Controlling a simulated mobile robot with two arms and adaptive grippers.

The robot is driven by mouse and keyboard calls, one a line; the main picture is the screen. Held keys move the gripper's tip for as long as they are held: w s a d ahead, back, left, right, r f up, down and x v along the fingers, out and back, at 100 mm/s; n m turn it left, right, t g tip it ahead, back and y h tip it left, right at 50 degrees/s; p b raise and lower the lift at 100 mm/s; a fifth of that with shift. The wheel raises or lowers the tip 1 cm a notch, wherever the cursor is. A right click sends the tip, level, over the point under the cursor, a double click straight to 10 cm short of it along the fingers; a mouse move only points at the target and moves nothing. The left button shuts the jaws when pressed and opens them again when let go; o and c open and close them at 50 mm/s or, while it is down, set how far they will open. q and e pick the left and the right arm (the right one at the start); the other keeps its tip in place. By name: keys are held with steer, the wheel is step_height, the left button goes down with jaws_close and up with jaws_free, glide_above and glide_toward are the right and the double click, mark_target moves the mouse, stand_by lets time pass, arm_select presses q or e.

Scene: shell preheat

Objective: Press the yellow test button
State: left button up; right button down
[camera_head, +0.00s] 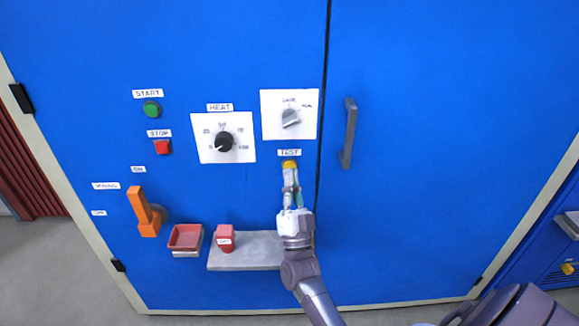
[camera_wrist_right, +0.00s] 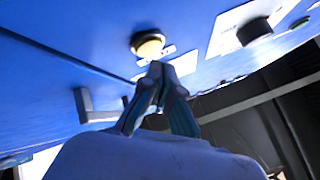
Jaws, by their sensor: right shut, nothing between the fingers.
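The yellow test button (camera_head: 289,165) is on the blue cabinet door, just under the TEST label (camera_head: 289,153). In the right wrist view the button (camera_wrist_right: 148,44) shows as a pale yellow disc in a dark ring. My right gripper (camera_head: 290,174) is shut and empty, with its fingertips right below the button in the head view. In the right wrist view its fingertips (camera_wrist_right: 160,70) are close to the button's edge; I cannot tell whether they touch it. My left gripper is not in view.
A green START button (camera_head: 151,109), red STOP button (camera_head: 162,147), HEAT dial (camera_head: 224,142) and grey selector knob (camera_head: 290,119) are nearby. A door handle (camera_head: 348,133) is to the right. A grey shelf (camera_head: 245,252) with a red block (camera_head: 226,238) and an orange lever (camera_head: 145,212) are lower left.

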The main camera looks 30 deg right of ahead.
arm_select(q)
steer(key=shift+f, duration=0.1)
arm_select(e)
steer(key=shift+w+d, duration=0.1)
stand_by(0.6)
steer(key=shift+w+d, duration=0.15)
steer(key=shift+w, duration=0.1)
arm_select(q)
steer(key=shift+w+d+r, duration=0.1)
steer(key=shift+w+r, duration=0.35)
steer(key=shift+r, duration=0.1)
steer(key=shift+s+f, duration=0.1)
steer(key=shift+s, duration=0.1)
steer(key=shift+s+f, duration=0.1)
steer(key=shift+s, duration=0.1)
arm_select(e)
steer(key=shift+w, duration=0.1)
